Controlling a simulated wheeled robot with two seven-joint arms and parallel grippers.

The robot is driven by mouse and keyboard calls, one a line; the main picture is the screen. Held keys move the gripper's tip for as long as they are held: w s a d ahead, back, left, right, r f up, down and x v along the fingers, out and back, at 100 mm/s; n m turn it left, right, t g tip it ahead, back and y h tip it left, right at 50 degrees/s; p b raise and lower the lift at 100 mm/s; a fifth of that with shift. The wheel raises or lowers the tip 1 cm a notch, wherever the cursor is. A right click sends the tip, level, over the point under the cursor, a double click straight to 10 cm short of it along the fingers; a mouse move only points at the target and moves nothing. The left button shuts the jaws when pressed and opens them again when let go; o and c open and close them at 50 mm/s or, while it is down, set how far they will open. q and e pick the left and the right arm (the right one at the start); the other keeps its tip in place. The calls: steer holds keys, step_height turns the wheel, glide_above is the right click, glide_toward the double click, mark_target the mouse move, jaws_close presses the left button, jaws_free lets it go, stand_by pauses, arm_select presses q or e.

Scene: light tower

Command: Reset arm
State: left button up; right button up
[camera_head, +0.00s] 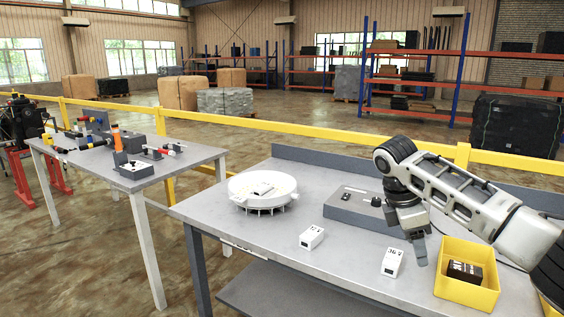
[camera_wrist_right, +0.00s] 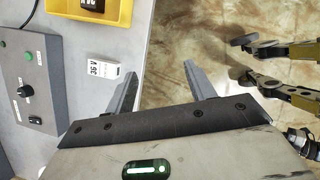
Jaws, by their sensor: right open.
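My right arm comes in from the right in the head view. Its gripper (camera_head: 418,250) points down above the grey workbench (camera_head: 270,238), between the grey control box and the yellow bin. In the right wrist view the gripper (camera_wrist_right: 158,80) has its two fingers spread apart with nothing between them. One finger shows against the bench edge, the other against the brown floor. My left gripper is in neither view.
A white round device (camera_head: 262,205), a grey control box (camera_head: 352,207), white blocks (camera_head: 312,237) (camera_head: 392,262) and a yellow bin (camera_head: 485,295) holding a black block (camera_head: 464,271) stand on the bench. A second table (camera_head: 95,160) with tools stands left. A yellow railing (camera_head: 300,128) runs behind.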

step_height(320, 180, down, 6)
steer(key=w+a, duration=0.2)
steer(key=s+a+f+m+t+y, duration=0.2)
steer(key=s+a+f+y, duration=0.25)
steer(key=a+f, duration=0.5)
steer(key=s+a+f+m+t+y, duration=0.1)
steer(key=s+a+f+t+y, duration=0.15)
steer(key=s+a+f, duration=0.7)
steer(key=s+d+f+m+t+y, duration=0.2)
steer(key=s+d+f+m, duration=0.1)
steer(key=s+f+m, duration=0.25)
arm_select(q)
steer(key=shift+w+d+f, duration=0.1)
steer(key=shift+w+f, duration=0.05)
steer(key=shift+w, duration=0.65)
arm_select(e)
steer(key=s+d+m+t+h, duration=0.2)
steer(key=s+d+m+t, duration=0.1)
steer(key=s+d+m, duration=0.2)
steer(key=s+d, duration=0.2)
steer(key=s, duration=0.2)
steer(key=shift+d+r+t, duration=0.2)
steer(key=shift+r+t, duration=0.05)
steer(key=shift+t, duration=0.1)
steer(key=shift+c, duration=0.3)
